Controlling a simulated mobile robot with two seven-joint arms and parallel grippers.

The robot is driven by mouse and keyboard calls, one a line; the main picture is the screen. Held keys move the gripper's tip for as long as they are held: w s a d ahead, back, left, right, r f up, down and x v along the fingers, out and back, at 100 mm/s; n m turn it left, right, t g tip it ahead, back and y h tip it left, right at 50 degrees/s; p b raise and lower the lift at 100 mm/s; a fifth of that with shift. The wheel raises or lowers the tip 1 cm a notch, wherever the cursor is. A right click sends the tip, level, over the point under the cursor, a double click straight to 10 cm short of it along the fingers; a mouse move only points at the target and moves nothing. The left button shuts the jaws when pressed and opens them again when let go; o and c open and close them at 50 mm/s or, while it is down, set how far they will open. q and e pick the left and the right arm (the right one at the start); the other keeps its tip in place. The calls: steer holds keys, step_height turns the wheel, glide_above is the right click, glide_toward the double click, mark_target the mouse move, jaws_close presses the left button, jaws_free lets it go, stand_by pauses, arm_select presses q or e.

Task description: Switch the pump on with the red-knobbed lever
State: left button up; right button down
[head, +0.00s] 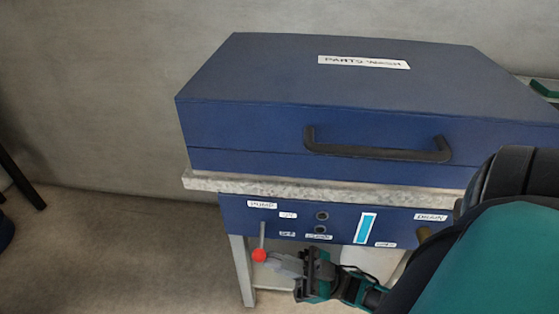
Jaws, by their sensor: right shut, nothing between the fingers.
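The lever (262,237) with a red knob (259,256) hangs down from the blue front panel (340,225), under the label PUMP (262,204). The knob is at the lever's lower end. The small labels beside the lever are too blurred to read. My left gripper is not in view.
A blue parts-wash box (330,90) with a closed lid and a black handle (378,153) sits above the panel on a grey ledge (300,188). A DRAIN label (430,217) is at the panel's right. Open floor (130,250) lies to the left.

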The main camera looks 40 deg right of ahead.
stand_by(0.3)
steer(key=shift+s+a+r+m+t+h+p, duration=0.1)
steer(key=shift+r+m+t+h+p, duration=0.1)
steer(key=shift+m+t+h+p, duration=0.4)
steer(key=shift+a+r+m, duration=0.1)
steer(key=shift+m, duration=0.4)
steer(key=s+d+f+m+t+h+p, duration=0.1)
steer(key=s+m+h+p, duration=0.1)
steer(key=s+m, duration=0.3)
steer(key=s+d+f+m+t+h+p, duration=0.2)
steer(key=s+m+h, duration=0.3)
steer(key=s, duration=0.1)
steer(key=shift+s+d+f+t, duration=0.15)
steer(key=shift+f+t, duration=0.1)
steer(key=shift+t, duration=0.05)
